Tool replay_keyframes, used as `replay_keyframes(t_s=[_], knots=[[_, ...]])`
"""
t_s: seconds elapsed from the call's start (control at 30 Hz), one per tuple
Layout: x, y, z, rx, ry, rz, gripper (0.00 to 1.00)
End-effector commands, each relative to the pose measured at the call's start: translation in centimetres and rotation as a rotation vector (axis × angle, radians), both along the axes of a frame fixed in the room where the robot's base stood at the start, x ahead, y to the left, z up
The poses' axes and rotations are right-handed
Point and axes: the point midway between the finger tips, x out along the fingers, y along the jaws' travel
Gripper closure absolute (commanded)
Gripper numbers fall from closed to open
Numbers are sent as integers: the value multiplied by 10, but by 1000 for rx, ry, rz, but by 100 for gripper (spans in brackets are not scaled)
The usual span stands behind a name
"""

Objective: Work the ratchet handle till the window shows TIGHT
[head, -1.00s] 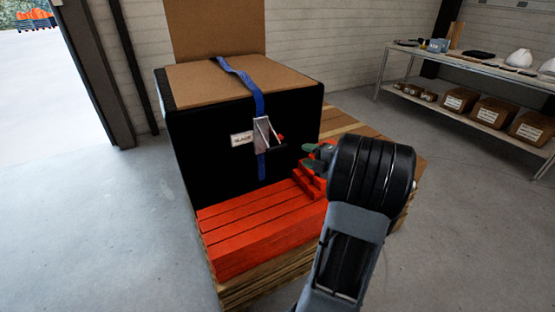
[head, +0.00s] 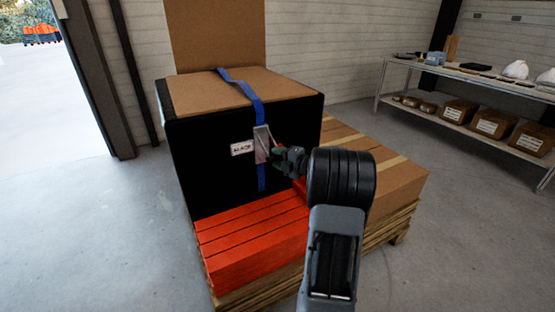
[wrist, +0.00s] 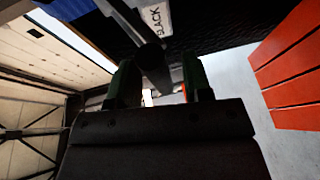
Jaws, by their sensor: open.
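The metal ratchet (head: 262,145) sits on a blue strap (head: 240,84) that runs over a black-sided box (head: 215,180). The white window label (head: 242,148) left of the ratchet reads SLACK; it also shows in the wrist view (wrist: 158,20). My gripper (head: 280,155) is at the ratchet's right side and hides most of the handle in the head view. In the wrist view, a dark round-ended bar (wrist: 150,55), likely the handle, shows between the green fingers of my open gripper (wrist: 160,80). Whether either finger touches it I cannot tell.
Red slats (head: 250,235) lie stacked in front of the box on a wooden pallet (head: 385,235). Brown cartons (head: 390,172) are at right. A shelf (head: 455,78) with boxes and white helmet shells stands by the back wall. The floor at left is clear.

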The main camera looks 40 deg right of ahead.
Motion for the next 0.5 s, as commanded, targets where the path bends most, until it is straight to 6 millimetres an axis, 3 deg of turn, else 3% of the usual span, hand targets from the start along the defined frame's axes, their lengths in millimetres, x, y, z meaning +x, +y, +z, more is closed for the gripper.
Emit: replay_keyframes(t_s=[0.37,0.5], knots=[[5,1,-1,1,0,0,54],[5,1,-1,1,0,0,65]])
